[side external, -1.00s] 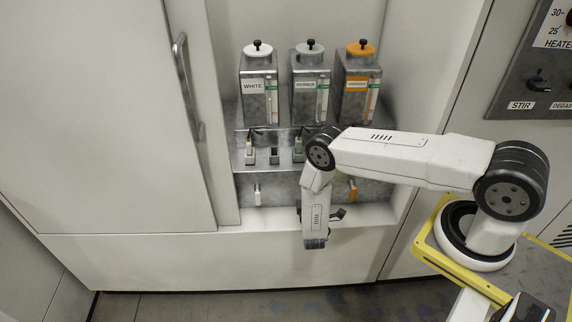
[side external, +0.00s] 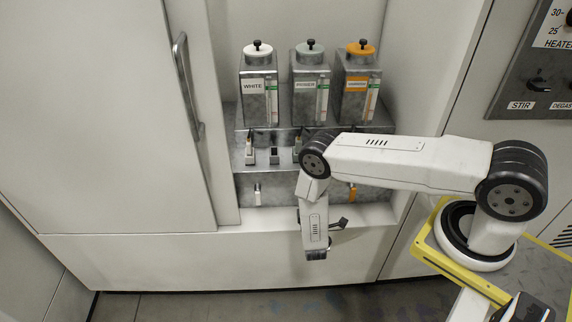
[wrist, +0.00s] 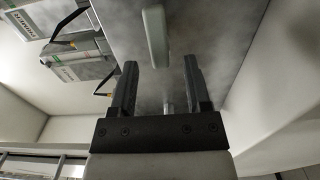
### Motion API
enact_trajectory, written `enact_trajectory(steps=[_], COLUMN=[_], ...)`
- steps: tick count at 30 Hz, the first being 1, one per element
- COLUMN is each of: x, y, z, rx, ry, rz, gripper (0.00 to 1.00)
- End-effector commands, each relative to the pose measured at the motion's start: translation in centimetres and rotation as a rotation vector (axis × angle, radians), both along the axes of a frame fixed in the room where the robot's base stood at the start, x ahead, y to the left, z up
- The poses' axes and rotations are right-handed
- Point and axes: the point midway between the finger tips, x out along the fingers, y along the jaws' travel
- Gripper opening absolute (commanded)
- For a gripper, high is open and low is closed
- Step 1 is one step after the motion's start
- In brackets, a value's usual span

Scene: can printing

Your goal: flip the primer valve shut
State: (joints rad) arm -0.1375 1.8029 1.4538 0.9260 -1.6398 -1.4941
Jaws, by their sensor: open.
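The primer tank (side external: 309,102) has a grey-green cap and stands between the white and orange tanks in the side view. The primer valve below it is hidden there behind my arm. In the wrist view a pale grey-green lever (wrist: 156,38), which looks like the primer valve handle, stands out from the metal panel. My gripper (wrist: 160,63) is open and empty, with one finger on each side of the lever's line in the picture. The lever shows beyond the fingertips, and I see no contact. A short metal stem (wrist: 168,104) shows between the fingers.
The white valve (side external: 258,195) is to the left and the orange valve (side external: 352,194) to the right on the same metal front. A white ledge (side external: 255,218) runs below. The cabinet door handle (side external: 187,85) is at the left.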

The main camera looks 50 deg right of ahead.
Motion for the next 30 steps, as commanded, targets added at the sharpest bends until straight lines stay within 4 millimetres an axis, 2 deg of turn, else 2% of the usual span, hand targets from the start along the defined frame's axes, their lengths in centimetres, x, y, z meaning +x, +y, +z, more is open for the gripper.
enact_trajectory(steps=[6, 13, 30], x=[-1.9, -3.0, -2.8], y=[1.9, 3.0, 3.2], z=[0.0, 0.0, 0.2], rx=[-0.001, -0.001, 0.019], ry=[0.004, 0.002, -0.001], rz=[0.003, 0.001, 0.003], gripper=[0.62, 0.62, 0.62])
